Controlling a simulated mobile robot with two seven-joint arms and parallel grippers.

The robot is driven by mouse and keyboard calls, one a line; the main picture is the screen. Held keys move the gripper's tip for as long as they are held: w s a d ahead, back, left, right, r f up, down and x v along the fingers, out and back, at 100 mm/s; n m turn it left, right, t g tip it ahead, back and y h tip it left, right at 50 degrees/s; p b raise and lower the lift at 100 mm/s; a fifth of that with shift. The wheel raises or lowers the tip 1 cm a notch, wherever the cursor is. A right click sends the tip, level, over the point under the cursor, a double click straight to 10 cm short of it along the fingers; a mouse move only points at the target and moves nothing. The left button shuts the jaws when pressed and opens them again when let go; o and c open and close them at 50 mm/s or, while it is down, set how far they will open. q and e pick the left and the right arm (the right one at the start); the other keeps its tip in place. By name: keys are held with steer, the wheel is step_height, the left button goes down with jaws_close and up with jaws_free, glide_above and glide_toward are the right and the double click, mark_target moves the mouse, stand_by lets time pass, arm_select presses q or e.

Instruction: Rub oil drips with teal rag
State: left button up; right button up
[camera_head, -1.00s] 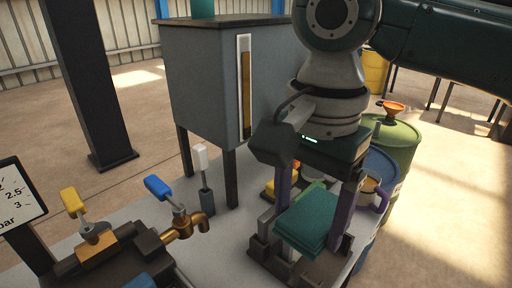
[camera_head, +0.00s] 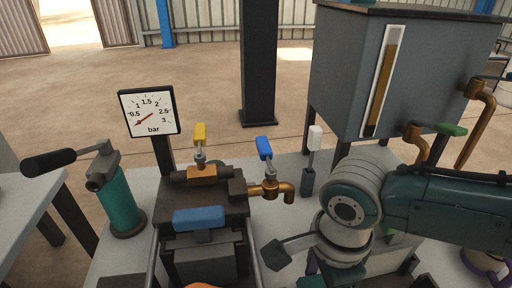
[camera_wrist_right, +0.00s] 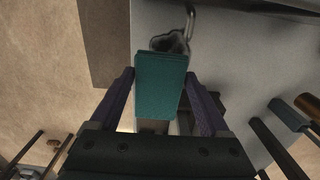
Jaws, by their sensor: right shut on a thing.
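The teal rag (camera_wrist_right: 160,85) is a folded pad, held between the two purple fingers of my right gripper (camera_wrist_right: 160,78) in the right wrist view. That gripper is shut on it, above the pale grey tabletop (camera_wrist_right: 235,60). My left gripper is not in view.
A brass tap (camera_head: 271,189) with a blue lever stands left of my right wrist. A pressure gauge (camera_head: 149,111), a teal hand pump (camera_head: 120,203) and a white-topped lever (camera_head: 312,150) stand on the table. A grey tank (camera_head: 345,75) stands behind.

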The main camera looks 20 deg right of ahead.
stand_by(0.3)
steer(key=shift+a, duration=0.1)
steer(key=shift+f, duration=0.25)
step_height(320, 180, down, 5)
steer(key=b, duration=0.3)
steer(key=shift+f+b, duration=0.1)
steer(key=shift+b, duration=0.25)
steer(key=shift+w+f+b, duration=0.25)
steer(key=shift+f+b, duration=0.05)
steer(key=shift+w+d+r+b, duration=0.2)
steer(key=shift+w+b, duration=0.1)
steer(key=shift+w, duration=0.45)
steer(key=shift+w+d+r+b, duration=0.1)
steer(key=shift+w+d+b, duration=0.15)
steer(key=shift+w, duration=0.5)
